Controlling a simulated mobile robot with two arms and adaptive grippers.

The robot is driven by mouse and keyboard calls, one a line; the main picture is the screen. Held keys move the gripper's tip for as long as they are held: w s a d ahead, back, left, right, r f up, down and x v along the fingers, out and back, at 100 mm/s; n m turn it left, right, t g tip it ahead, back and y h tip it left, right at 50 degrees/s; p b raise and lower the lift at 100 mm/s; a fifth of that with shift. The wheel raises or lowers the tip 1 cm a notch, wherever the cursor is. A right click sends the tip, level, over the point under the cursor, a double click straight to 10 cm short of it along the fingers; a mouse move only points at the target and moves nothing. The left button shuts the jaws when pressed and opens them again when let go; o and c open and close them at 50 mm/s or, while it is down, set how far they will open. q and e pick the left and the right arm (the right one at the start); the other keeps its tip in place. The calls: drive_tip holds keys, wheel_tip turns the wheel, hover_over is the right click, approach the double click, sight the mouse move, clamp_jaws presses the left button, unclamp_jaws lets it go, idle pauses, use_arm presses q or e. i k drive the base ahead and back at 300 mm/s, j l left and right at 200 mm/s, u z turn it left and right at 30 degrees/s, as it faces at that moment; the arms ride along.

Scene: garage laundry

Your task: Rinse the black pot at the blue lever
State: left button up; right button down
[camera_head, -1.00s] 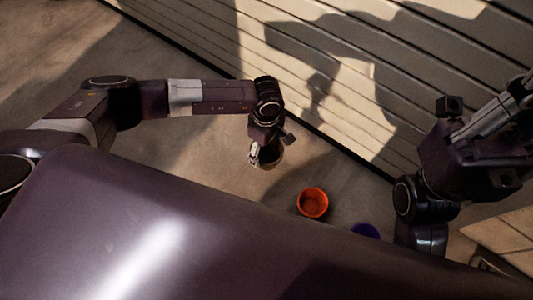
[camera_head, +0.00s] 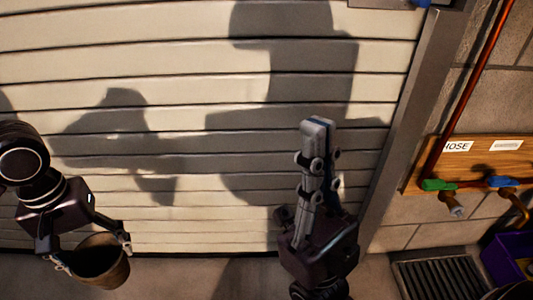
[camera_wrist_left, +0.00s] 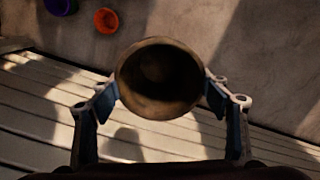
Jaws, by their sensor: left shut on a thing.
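The dark pot (camera_head: 112,277) is in the lower left of the head view, with its open mouth up. My left gripper (camera_head: 95,254) is shut on it, one finger on each side. The pot (camera_wrist_left: 160,108) also shows between the fingers in the left wrist view, its inside dark. The blue lever (camera_head: 502,182) is on a wooden board at the right, above a copper-coloured spout, well away from the pot. My right gripper (camera_head: 318,126) is empty, its fingers together and pointing up, in front of the shutter.
A green lever (camera_head: 438,185) with its tap is left of the blue one. A floor grate (camera_head: 440,278) and a purple crate (camera_head: 508,258) lie below. A slatted shutter (camera_head: 200,120) fills the background. An orange pot (camera_wrist_left: 106,20) and a purple item (camera_wrist_left: 60,6) show in the wrist view.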

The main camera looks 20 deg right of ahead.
sight(497, 181)
drive_tip(key=k+l+z, duration=0.1)
drive_tip(key=l+z, duration=0.15)
drive_tip(key=z, duration=0.25)
drive_tip(key=k+l+z, duration=0.1)
drive_tip(key=l+z, duration=0.15)
drive_tip(key=z, duration=0.2)
drive_tip(key=l+z, duration=0.3)
drive_tip(key=l, duration=1.45)
